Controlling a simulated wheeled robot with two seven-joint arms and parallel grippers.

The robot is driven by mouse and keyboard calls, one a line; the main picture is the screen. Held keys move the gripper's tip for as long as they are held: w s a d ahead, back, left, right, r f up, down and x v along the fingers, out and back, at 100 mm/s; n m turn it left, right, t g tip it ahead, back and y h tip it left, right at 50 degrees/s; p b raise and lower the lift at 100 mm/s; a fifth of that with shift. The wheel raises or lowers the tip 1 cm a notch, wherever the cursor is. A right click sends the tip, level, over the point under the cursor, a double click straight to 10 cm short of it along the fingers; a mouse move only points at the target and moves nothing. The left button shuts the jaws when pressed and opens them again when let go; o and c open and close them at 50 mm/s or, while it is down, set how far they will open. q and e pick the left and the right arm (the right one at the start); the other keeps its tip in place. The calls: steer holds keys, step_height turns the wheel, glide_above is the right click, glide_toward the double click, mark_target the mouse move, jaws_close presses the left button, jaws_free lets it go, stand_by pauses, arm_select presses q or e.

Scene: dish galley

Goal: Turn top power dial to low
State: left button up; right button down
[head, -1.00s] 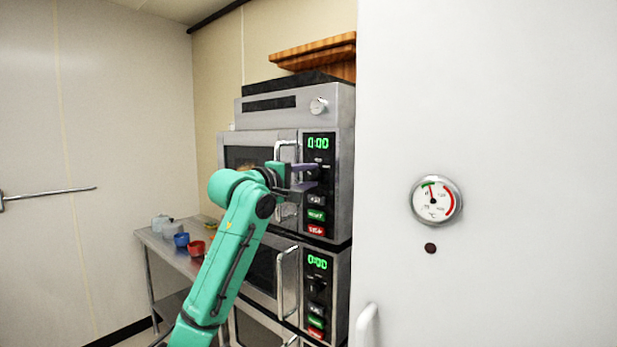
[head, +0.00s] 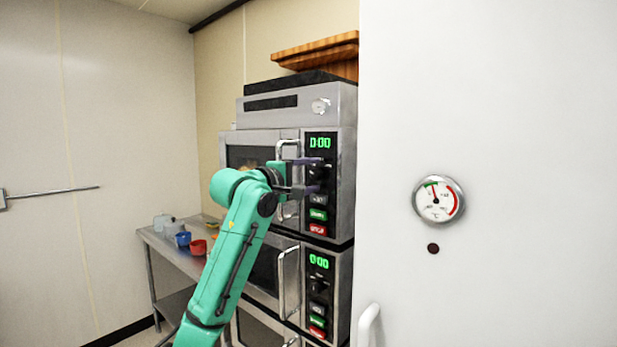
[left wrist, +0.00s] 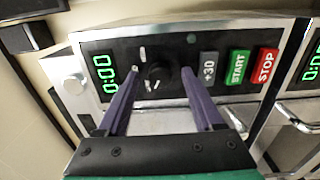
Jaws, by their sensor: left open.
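The top microwave (head: 262,140) has a black control panel with a green 0:00 display (head: 320,143). Its dark power dial (left wrist: 158,74) shows in the left wrist view, below the display on the panel. My left gripper (head: 309,175) is at this panel in the head view. In the left wrist view its two purple fingers (left wrist: 155,80) are open, one on each side of the dial, with gaps between them and it. Whether the fingertips touch the panel I cannot tell. The dial is partly hidden by the gripper in the head view. My right gripper is not in view.
A second microwave (head: 318,262) stands below, with its own panel and handle. The top door handle (head: 283,150) is close beside my gripper. A steel table (head: 160,243) with cups is at the left. A white door with a gauge (head: 438,200) fills the right.

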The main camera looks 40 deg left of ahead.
arm_select(q)
steer(key=s+b, duration=0.7)
steer(key=s, duration=0.7)
steer(key=shift+s+d, duration=0.15)
steer(key=shift+s, duration=0.15)
